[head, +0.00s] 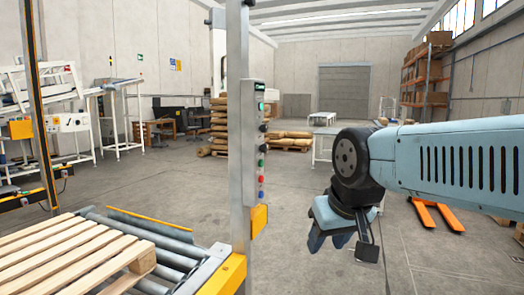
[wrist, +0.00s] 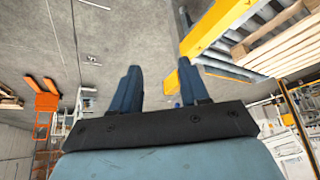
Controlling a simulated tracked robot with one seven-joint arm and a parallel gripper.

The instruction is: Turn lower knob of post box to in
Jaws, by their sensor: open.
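The post box (head: 254,140) is a narrow grey control box on the upright metal post (head: 238,120) in the head view. Its right-hand face carries a column of small green, black, blue and red controls, seen nearly edge-on. Dark knobs stick out; the lower knob (head: 263,148) seems to be one of these, but its setting is too small to read. My gripper (head: 328,242) is to the right of the post and below the box, apart from it, fingers pointing down. In the wrist view my gripper (wrist: 158,88) has its two blue fingers spread, with nothing between them.
A roller conveyor (head: 175,245) with a wooden pallet (head: 75,255) is at the lower left. A yellow block (head: 259,219) sits on the post below the box. Stacked sacks (head: 288,140) and an orange pallet truck (head: 437,215) are farther back. Open concrete floor lies around my gripper.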

